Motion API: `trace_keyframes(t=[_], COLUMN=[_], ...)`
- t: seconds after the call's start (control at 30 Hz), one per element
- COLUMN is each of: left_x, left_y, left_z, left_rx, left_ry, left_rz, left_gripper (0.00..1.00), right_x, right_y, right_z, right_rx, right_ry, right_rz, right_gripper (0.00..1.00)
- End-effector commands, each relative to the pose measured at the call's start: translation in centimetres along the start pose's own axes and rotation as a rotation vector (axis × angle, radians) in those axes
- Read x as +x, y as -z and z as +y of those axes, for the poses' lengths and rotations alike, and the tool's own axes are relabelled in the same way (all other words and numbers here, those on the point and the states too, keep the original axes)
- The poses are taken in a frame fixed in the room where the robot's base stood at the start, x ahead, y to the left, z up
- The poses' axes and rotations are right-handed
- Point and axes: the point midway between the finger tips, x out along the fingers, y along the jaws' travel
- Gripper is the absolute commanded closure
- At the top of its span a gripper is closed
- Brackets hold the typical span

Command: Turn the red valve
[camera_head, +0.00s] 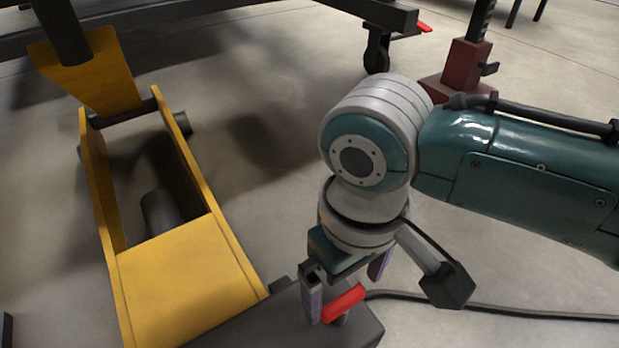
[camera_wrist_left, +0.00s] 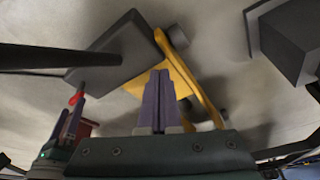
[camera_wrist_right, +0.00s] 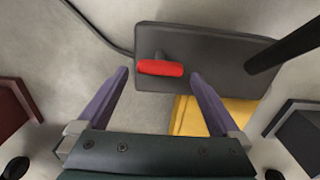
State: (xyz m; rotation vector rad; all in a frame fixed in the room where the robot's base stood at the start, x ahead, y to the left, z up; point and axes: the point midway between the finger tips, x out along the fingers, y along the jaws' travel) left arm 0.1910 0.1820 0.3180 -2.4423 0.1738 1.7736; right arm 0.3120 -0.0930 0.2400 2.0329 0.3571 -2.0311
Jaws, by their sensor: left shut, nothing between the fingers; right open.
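The red valve (camera_head: 343,303) is a short red handle on a dark grey block (camera_head: 365,328) at the bottom of the head view. In the right wrist view the red valve (camera_wrist_right: 160,68) lies crosswise on the grey block (camera_wrist_right: 220,55). My right gripper (camera_head: 345,290) points down over the block with its purple fingers apart. In the right wrist view the right gripper (camera_wrist_right: 158,80) has one finger on each side of the handle, with a gap to each end visible. My left gripper (camera_wrist_left: 158,80) has its purple fingers together and empty; it is outside the head view.
The block joins a yellow jack-like frame (camera_head: 185,280) at left. A dark cable (camera_head: 480,305) runs right across the floor. A dark red stand (camera_head: 465,75) and a wheeled dark frame (camera_head: 376,48) are behind. Bare concrete floor lies between.

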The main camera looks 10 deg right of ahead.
Motion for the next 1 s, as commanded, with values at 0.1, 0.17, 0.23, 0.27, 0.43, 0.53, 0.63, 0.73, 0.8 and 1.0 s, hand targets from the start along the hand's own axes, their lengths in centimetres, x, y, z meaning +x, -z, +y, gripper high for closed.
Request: trace_keyframes(t=[0.1, 0.17, 0.23, 0.27, 0.43, 0.53, 0.63, 0.73, 0.8, 1.0], left_x=[2.2, 2.5, 2.6, 2.6, 2.4, 2.4, 2.4, 2.4, 2.4, 2.4], left_y=[-0.7, -0.8, -0.9, -0.9, -0.8, -0.9, -0.9, -0.9, -0.9, -0.9], left_z=[0.1, 0.1, 0.1, 0.0, -0.1, -0.1, -0.2, -0.2, -0.2, -0.2], left_rx=[0.0, 0.0, 0.001, 0.001, 0.006, 0.008, 0.01, 0.01, 0.01, 0.01], left_ry=[0.0, 0.0, 0.001, 0.001, 0.005, 0.006, 0.008, 0.008, 0.008, 0.008], left_rz=[-0.001, -0.001, -0.001, -0.001, -0.002, -0.003, -0.003, -0.003, -0.003, -0.003], left_gripper=[1.0, 1.0, 1.0, 1.0, 1.0, 1.0, 1.0, 1.0, 1.0, 1.0], right_x=[2.3, 2.6, 2.8, 2.8, 2.6, 2.6, 2.6, 2.6, 2.6, 2.6], right_y=[0.0, 0.0, 0.0, 0.0, 0.0, 0.0, 0.0, 0.0, 0.0, 0.0], right_z=[0.0, 0.0, 0.0, 0.0, 0.0, 0.0, 0.0, 0.0, 0.0, 0.0], right_rx=[0.001, 0.001, 0.001, 0.001, 0.001, 0.0, 0.0, 0.0, 0.0, 0.0], right_ry=[0.0, 0.0, 0.0, 0.0, 0.0, 0.0, 0.0, 0.0, 0.0, -0.001], right_rz=[0.001, 0.001, 0.001, 0.001, 0.001, 0.001, 0.0, 0.0, 0.0, 0.0], right_gripper=[0.0, 0.0, 0.0, 0.0, 0.0, 0.07, 0.18, 0.29, 0.37, 0.6])
